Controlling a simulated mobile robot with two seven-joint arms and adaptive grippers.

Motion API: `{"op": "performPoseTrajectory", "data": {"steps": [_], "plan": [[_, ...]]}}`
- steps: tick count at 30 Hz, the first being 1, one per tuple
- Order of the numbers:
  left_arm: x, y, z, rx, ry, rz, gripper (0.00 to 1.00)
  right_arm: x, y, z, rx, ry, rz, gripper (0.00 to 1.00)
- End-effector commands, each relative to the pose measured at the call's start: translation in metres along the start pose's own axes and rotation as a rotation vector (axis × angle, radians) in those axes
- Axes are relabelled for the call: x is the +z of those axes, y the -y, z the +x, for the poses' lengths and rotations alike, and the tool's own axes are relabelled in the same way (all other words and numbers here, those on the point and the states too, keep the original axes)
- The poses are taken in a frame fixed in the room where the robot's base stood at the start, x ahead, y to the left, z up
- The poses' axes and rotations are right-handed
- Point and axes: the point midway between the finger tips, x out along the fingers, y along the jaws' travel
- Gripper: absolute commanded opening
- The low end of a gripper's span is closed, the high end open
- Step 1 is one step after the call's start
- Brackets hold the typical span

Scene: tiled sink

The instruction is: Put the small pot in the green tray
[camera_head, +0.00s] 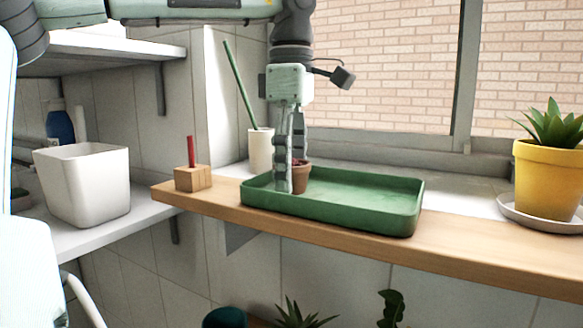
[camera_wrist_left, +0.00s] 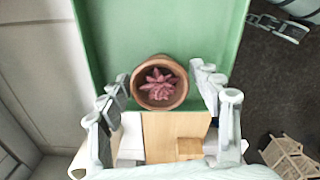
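The small pot (camera_head: 300,178) is terracotta with a reddish succulent. It stands upright at the left end of the green tray (camera_head: 370,214), inside its rim; whether its base touches the tray floor is hard to tell. My left gripper (camera_head: 291,188) points straight down there, with its fingers partly in front of the pot. In the left wrist view, the pot (camera_wrist_left: 160,84) is between the fingertips (camera_wrist_left: 160,77), with a narrow gap on each side, so the gripper looks open. My right gripper (camera_wrist_left: 280,27) shows small at the top right of that view; its opening is unclear.
The tray rests on a wooden shelf (camera_head: 470,256). Left of it are a wooden block with a red stick (camera_head: 193,178) and a white cup with a green stick (camera_head: 261,152). A yellow plant pot (camera_head: 546,182) stands far right. The tray's right part is empty.

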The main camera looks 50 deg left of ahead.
Motion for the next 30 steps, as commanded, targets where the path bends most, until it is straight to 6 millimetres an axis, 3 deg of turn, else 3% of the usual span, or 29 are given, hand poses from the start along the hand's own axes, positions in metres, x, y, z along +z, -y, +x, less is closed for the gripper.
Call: {"op": "performPoseTrajectory", "data": {"steps": [12,22,30], "plan": [[0.000,0.000,-0.008,0.002,0.000,0.000,0.69,0.009,0.003,0.001,-0.002,0.007,-0.002,0.40],[0.001,-0.001,-0.074,0.004,0.000,-0.003,0.69,0.020,0.005,0.011,-0.003,0.024,-0.013,0.40],[0.000,-0.001,-0.116,0.001,-0.001,-0.001,0.69,0.010,0.001,0.011,0.003,0.008,-0.014,0.40]]}}
